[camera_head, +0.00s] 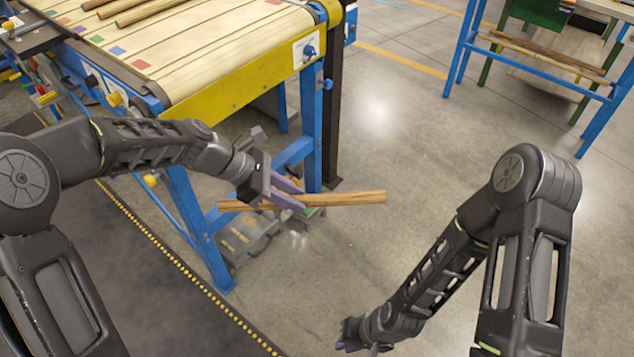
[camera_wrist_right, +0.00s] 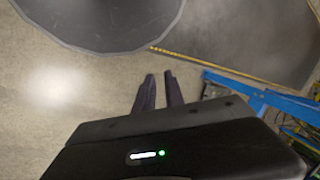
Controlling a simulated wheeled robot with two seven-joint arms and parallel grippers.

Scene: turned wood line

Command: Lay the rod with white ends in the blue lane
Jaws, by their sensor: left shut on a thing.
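My left gripper (camera_head: 286,195) is shut on a wooden rod (camera_head: 345,198) near its middle. The rod is held roughly level, in front of the belt table and below its top. I cannot make out white on its ends. The belt (camera_head: 215,45) is cream with dark lines dividing lanes, and coloured squares mark the near-left lane ends. A blue square (camera_head: 117,50) lies between a red one (camera_head: 141,65) and a green one (camera_head: 97,39). My right gripper is empty, low at the bottom; its fingers (camera_wrist_right: 160,78) stand apart in the right wrist view.
Several rods (camera_head: 150,11) lie on the far part of the belt, some with green ends. The belt table has a yellow side rail (camera_head: 235,80) and blue legs (camera_head: 190,205). A blue-framed rack (camera_head: 535,65) stands at the back right. Open floor (camera_head: 400,120) lies between.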

